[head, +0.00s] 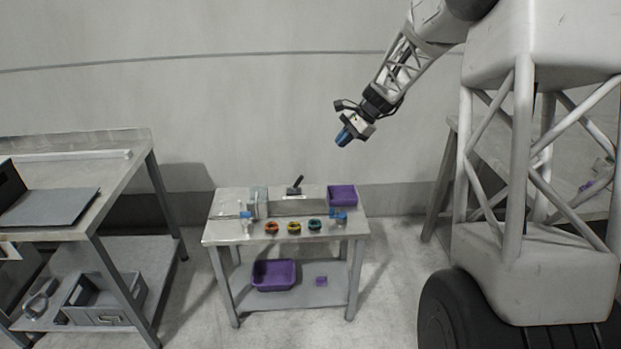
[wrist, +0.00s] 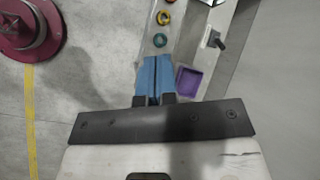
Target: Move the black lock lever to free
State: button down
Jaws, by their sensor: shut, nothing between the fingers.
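The black lock lever (head: 297,184) stands tilted on a small plate at the back middle of the small grey table (head: 222,231). It also shows in the wrist view (wrist: 219,43), up and to the right of my fingers. Its exact setting is too small to tell. My gripper (head: 343,139) hangs in the air, well above the table and up and to the right of the lever in the head view. Its blue fingers (wrist: 155,62) are shut together with nothing between them, apart from the lever.
A purple bin (head: 342,192) sits on the table's back right corner, right of the lever. Red, yellow and teal rings (head: 294,227) line the front. A larger purple tub (head: 273,275) is on the lower shelf. A dark red round object (wrist: 28,25) stands on the floor.

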jog(key=w+d+f+m+y, duration=0.1)
jog(key=w+f+m, duration=0.2)
jog(key=w+f, duration=0.6)
jog(key=w+d+f+m+t+y, duration=0.1)
jog(key=w+d+f+m+y, duration=0.1)
jog(key=w+f, duration=0.7)
jog(key=w+d+f+m+y, duration=0.2)
jog(key=w+f+m, duration=0.1)
jog(key=w+f, duration=0.6)
notch_tip(320, 180, down, 3)
jog(key=shift+m+t, duration=0.3)
jog(key=shift+t, duration=0.1)
jog(key=shift+w, duration=0.1)
jog(key=shift+a, duration=0.2)
send_near(298, 182)
jog(key=f, duration=0.2)
jog(key=d+f, duration=0.1)
jog(key=shift+w+f, duration=0.2)
jog(key=shift+w, duration=0.2)
jog(key=shift+w+a+r, duration=0.1)
jog(key=shift+a, duration=0.45)
jog(key=shift+w+a+r, duration=0.1)
jog(key=shift+a, duration=0.45)
jog(key=shift+w+a+r, duration=0.1)
jog(key=shift+a+r, duration=0.05)
jog(key=shift+a, duration=0.35)
jog(key=shift+w+a+r, duration=0.1)
jog(key=shift+a+r, duration=0.05)
jog(key=shift+a, duration=0.4)
